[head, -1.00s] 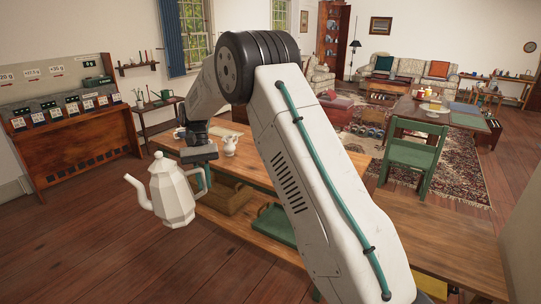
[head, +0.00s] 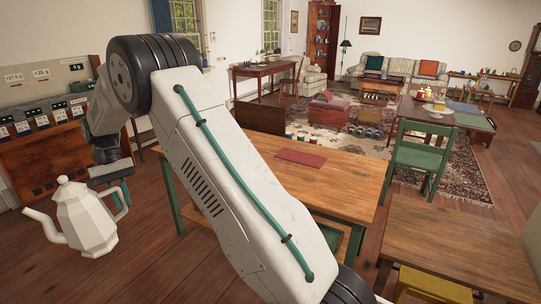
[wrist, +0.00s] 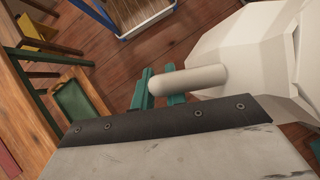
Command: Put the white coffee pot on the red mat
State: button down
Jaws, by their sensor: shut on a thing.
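The white faceted coffee pot (head: 88,222) hangs upright in the air over the floor at the left in the head view, spout to the left. My gripper (head: 122,193) is at its right side, with teal fingers shut on the handle. In the wrist view the fingers (wrist: 160,88) close around the pot's pale handle, and the pot's body (wrist: 250,55) fills the upper right. The red mat (head: 301,158) lies flat and bare on the wooden table (head: 335,185), right of my arm and well apart from the pot. Part of the table is hidden behind my arm.
A green chair (head: 420,158) and another wooden table (head: 460,240) are to the right. A wooden console (head: 45,155) stands behind the pot. Bare floor lies around the pot.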

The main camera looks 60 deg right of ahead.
aim_at(300, 157)
jog(key=z, duration=0.05)
jog(key=i, duration=0.9)
jog(key=z, duration=0.9)
jog(key=i, duration=0.55)
jog(key=z, duration=0.9)
jog(key=i, duration=0.35)
jog(key=z, duration=0.35)
